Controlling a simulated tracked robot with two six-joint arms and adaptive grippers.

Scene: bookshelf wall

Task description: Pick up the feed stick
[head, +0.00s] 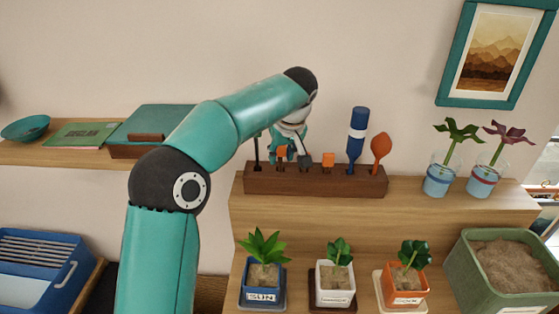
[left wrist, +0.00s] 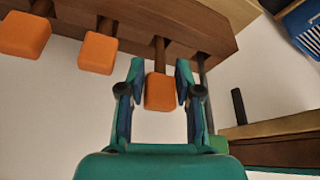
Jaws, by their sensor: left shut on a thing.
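A dark wooden rack (head: 315,181) stands on the shelf and holds several upright tools. Several have a small orange block on a brown stick. My left gripper (head: 291,146) is over the left part of the rack, its fingers on both sides of the leftmost orange-topped stick (head: 282,152). In the left wrist view, my left gripper (left wrist: 158,85) is shut on this orange-topped stick (left wrist: 160,92), whose shaft meets the rack. No label shows that it is the feed stick. My right gripper is not in view.
Another orange block (head: 328,160), a blue tool (head: 357,135) and an orange spoon-shaped tool (head: 380,147) stand close by in the rack. Two glasses with plants (head: 440,179) stand right of it. Potted plants (head: 264,272) and a green sand bin (head: 508,275) are below.

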